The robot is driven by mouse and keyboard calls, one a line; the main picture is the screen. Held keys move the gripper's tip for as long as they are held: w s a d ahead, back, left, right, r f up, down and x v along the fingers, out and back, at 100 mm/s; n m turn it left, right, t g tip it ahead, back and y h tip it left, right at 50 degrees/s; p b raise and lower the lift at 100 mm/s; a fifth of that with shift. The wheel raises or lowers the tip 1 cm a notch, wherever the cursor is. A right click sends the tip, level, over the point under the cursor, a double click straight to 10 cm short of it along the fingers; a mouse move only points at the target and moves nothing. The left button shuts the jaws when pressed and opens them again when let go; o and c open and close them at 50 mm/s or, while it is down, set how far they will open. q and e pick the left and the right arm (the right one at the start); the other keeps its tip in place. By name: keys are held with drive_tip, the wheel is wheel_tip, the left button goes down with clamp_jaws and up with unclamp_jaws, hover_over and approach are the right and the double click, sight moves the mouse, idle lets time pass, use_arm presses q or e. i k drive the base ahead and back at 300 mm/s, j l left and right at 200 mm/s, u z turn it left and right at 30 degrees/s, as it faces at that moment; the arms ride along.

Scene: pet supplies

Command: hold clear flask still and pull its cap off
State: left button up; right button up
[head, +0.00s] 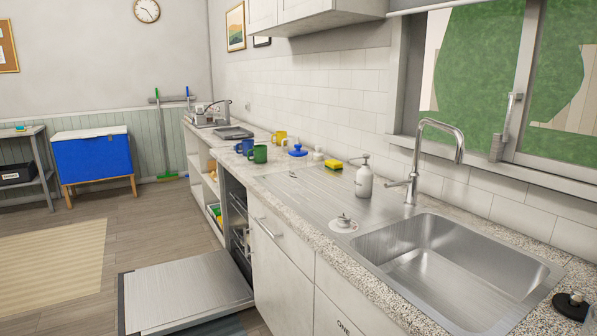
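I cannot make out a clear flask or its cap anywhere in the head view. Neither of my grippers shows in this view. A small whitish item (318,154) stands farther back by the wall, too small to identify.
The counter has a steel sink (440,262) with a tall tap (411,190), a sponge (334,164), a blue-lidded item (297,152), green mug (259,154) and yellow mug (279,138). An open dishwasher door (185,290) blocks floor beside the cabinets. The left floor is clear around a rug (50,255).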

sight(297, 164)
drive_tip(key=z, duration=0.25)
drive_tip(key=i+j+z, duration=0.2)
drive_tip(key=z, duration=0.2)
drive_tip(key=i+j+z, duration=0.15)
drive_tip(key=j+z, duration=0.25)
drive_tip(key=i+j+z, duration=0.15)
drive_tip(key=j, duration=0.3)
drive_tip(key=i+j+z, duration=0.15)
drive_tip(key=j, duration=0.3)
drive_tip(key=i+j+z, duration=0.2)
drive_tip(key=j, duration=0.25)
drive_tip(key=i+j, duration=0.1)
drive_tip(key=j, duration=0.65)
drive_tip(key=j+z, duration=0.1)
drive_tip(key=j, duration=0.65)
drive_tip(key=i, duration=0.05)
